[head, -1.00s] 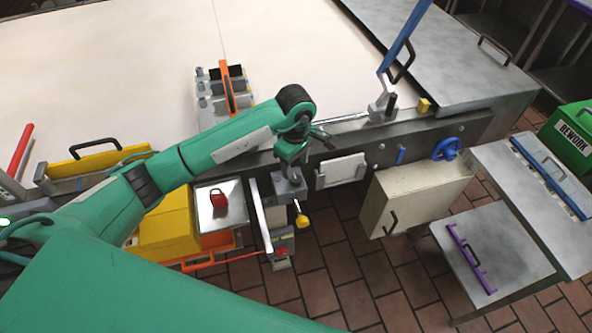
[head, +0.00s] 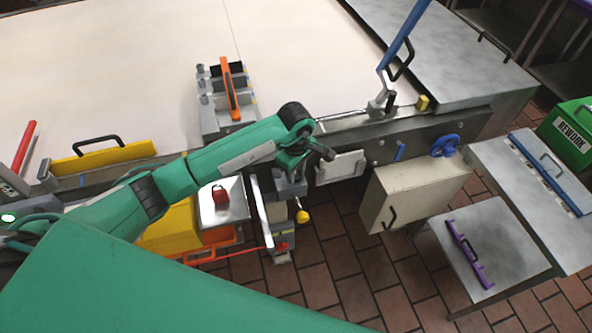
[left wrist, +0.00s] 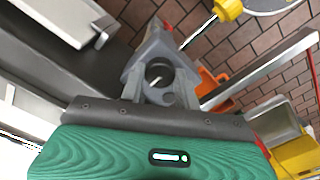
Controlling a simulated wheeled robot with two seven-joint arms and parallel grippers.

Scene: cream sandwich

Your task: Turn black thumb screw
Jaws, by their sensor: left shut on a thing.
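My left gripper (head: 290,170) points down over a grey block (head: 289,188) on the small fixture at the table's front edge. A thin rod with a yellow knob (head: 302,216) sticks out beside the block; the knob also shows in the left wrist view (left wrist: 228,8). My right gripper is not in view.
A metal box with a red padlock-like piece (head: 220,195) and a yellow bin (head: 168,230) stand left of the fixture. A white plate (head: 342,167) and a beige box (head: 412,192) are to the right. Tiled floor lies open below.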

